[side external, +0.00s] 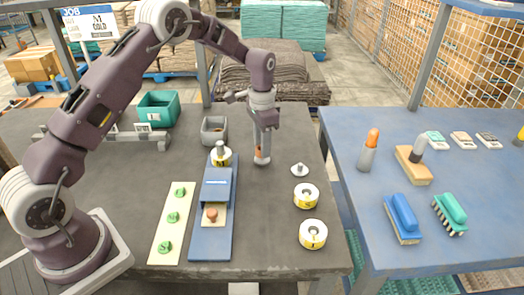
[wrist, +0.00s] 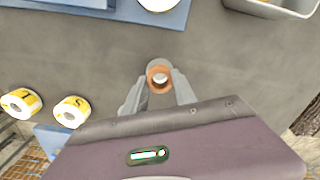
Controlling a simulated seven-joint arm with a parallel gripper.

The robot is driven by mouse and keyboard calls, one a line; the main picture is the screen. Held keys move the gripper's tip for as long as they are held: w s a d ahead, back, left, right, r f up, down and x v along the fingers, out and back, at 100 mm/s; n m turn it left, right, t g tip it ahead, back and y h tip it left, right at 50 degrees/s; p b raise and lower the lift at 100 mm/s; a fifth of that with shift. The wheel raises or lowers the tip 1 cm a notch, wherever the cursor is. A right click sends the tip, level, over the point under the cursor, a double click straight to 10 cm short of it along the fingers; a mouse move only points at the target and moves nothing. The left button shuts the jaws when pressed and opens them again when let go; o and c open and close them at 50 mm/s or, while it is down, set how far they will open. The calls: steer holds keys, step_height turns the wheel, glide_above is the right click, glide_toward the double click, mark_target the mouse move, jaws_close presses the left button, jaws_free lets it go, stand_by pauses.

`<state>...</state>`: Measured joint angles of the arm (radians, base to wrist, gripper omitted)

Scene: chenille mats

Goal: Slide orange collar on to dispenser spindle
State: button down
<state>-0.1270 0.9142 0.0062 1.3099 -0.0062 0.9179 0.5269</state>
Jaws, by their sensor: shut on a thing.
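My gripper (side external: 261,157) points down over the dark table, right of the blue dispenser. It is shut on the orange collar (wrist: 154,87), a small ring with a pale centre, seen between the fingertips in the wrist view (wrist: 160,82). A band of the collar shows in the side view (side external: 259,151); the fingers hide the rest. A pale grey piece shows beside it; I cannot tell whether it is fingertip or held thing. The blue dispenser (side external: 197,246) has a grey upright spindle (side external: 219,146) at its far end, with a yellow-and-white roll (side external: 222,158) around it. The collar is apart from the spindle.
A small metal disc with a peg (side external: 300,170) and two labelled rolls (side external: 306,195) (side external: 313,233) lie right of my gripper. A grey bin (side external: 214,131) stands behind the dispenser. A blue table (side external: 345,190) stands right.

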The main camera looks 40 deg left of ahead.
step_height(320, 180, up, 8)
step_height(320, 180, up, 5)
glide_above(220, 142)
steer(key=shift+s, duration=0.1)
steer(key=shift+f, duration=2.9)
steer(key=shift+f, duration=2.4)
steer(key=c, duration=0.9)
jaws_free()
